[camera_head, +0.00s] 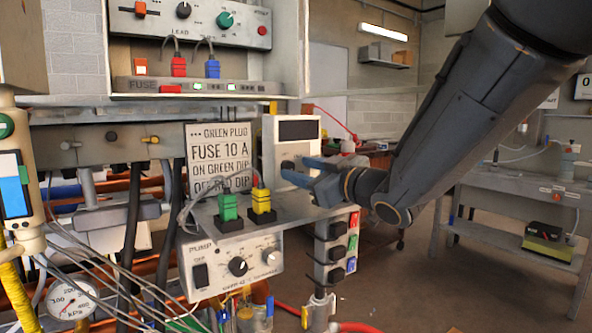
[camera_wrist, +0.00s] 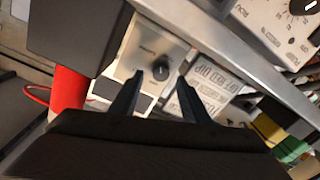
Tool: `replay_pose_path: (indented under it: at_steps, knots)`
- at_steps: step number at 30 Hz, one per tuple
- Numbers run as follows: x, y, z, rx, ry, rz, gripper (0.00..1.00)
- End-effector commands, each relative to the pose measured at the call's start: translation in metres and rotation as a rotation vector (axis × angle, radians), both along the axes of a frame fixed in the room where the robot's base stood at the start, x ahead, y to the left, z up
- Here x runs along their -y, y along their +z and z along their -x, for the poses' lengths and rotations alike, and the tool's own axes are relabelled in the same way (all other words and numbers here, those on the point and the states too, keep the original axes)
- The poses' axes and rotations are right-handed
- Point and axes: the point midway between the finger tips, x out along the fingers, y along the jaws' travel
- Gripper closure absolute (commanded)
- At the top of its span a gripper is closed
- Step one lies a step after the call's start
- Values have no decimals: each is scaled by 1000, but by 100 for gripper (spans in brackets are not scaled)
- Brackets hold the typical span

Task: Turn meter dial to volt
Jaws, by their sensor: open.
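The meter (camera_head: 270,150) is a pale upright box with a dark display (camera_head: 298,130), standing on the bench behind the pump unit. Its black round dial (camera_wrist: 160,69) shows clearly in the wrist view on the pale meter face (camera_wrist: 138,52). In the head view the dial (camera_head: 287,165) is partly covered by my fingers. My gripper (camera_head: 306,171) is open and empty in front of the meter's lower face. In the wrist view my gripper (camera_wrist: 159,80) has one fingertip to each side of the dial. I cannot tell whether they touch it. The dial's markings are too small to read.
A sign (camera_head: 220,158) stands left of the meter.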

Motion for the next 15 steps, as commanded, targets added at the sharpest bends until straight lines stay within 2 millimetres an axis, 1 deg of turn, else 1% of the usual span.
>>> replay_pose_path:
  at_steps: [3,6,14,15]
  knots:
    - [-8,-1,-10,-1,2,0,58]
    - [-13,-1,-14,-1,3,0,58]
    - [-14,0,-15,-1,3,-1,58]
    - [-14,0,-15,-1,3,-1,60]
